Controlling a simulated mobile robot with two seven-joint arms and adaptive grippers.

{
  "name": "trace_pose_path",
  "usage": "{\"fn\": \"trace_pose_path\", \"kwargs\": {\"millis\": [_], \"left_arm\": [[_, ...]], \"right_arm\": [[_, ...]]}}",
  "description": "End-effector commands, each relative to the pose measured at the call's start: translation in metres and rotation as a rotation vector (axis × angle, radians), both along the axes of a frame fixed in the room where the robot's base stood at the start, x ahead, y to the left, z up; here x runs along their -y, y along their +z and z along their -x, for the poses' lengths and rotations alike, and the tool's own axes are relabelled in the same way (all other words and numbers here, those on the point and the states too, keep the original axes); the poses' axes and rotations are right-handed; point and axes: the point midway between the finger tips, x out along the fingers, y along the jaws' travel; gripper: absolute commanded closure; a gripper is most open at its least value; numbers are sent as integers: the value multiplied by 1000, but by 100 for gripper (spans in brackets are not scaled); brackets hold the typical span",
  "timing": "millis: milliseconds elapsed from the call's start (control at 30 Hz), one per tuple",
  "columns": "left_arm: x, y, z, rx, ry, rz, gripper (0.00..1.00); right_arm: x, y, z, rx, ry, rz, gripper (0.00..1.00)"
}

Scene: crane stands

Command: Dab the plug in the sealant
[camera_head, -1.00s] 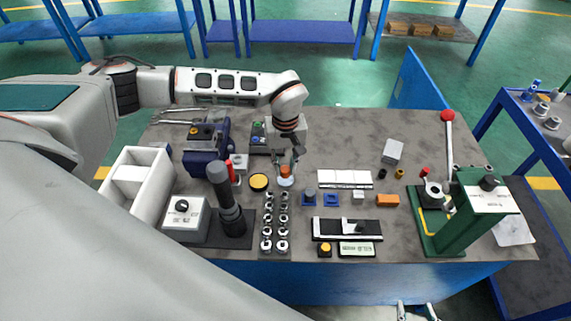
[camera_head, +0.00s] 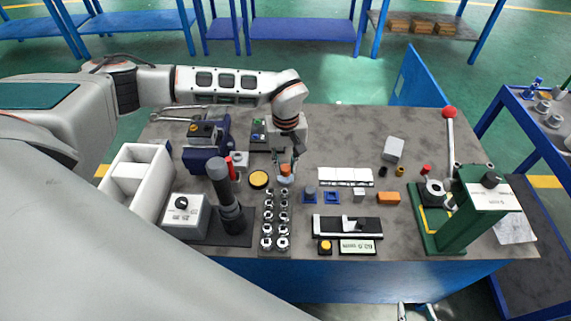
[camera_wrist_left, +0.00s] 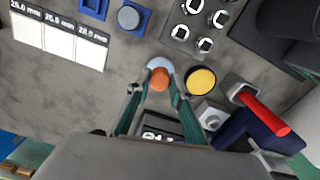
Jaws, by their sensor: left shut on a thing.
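My left gripper (camera_head: 286,166) reaches down over the middle of the table. It is shut on an orange plug (camera_head: 286,170), which also shows between the fingertips in the left wrist view (camera_wrist_left: 160,78). A pale bluish-white round piece (camera_wrist_left: 158,63) shows right at the plug; I cannot tell whether it is a dish under it or part of it. A shallow round black-rimmed tin with a yellow surface (camera_head: 259,180), which may be the sealant, lies just left of the plug, apart from it. It also shows in the left wrist view (camera_wrist_left: 201,81). My right gripper is not in view.
A rack of several metal nuts (camera_head: 275,222) stands in front of the plug. A white labelled strip (camera_head: 345,177) lies to its right. A dark upright cylinder (camera_head: 226,198), a vise (camera_head: 205,155) and a white bin (camera_head: 135,190) are left. A green press (camera_head: 465,215) stands right.

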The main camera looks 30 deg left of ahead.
Motion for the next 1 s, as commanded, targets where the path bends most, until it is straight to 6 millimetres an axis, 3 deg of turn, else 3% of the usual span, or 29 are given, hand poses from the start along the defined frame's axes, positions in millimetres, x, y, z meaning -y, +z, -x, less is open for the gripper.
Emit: {"fn": "trace_pose_path", "kwargs": {"millis": [1000], "left_arm": [[0, -10, 0, 0, 0, 0, 96]], "right_arm": [[0, -4, 0, 0, 0, -2, 60]]}}
